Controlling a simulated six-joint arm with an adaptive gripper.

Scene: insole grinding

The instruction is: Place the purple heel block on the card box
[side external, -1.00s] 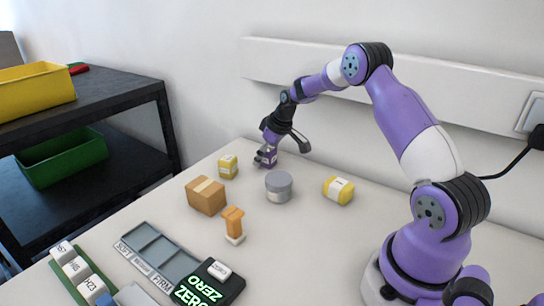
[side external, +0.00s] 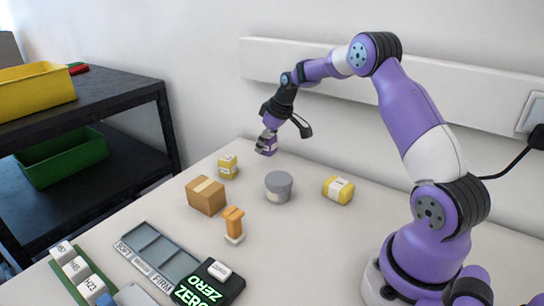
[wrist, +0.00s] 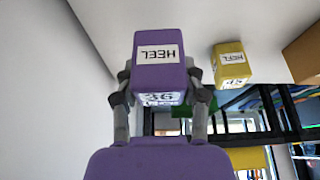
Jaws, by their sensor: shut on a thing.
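The purple heel block (side external: 267,145) is held in my gripper (side external: 269,133), lifted above the far end of the table. In the wrist view the block (wrist: 159,72) sits between the two fingers of my gripper (wrist: 160,90), with a "HEEL" label and a second label marked 36. The gripper is shut on it. The brown card box (side external: 206,195) stands on the table, nearer the camera and to the left of the held block, with a tape strip across its top. Part of the box also shows in the wrist view (wrist: 304,55).
A yellow block (side external: 228,167) stands just behind the card box. A grey round tin (side external: 278,186), another yellow block (side external: 338,190) and an orange piece (side external: 234,225) stand to its right. A grey tray (side external: 158,252) and a black scale (side external: 211,282) lie in front.

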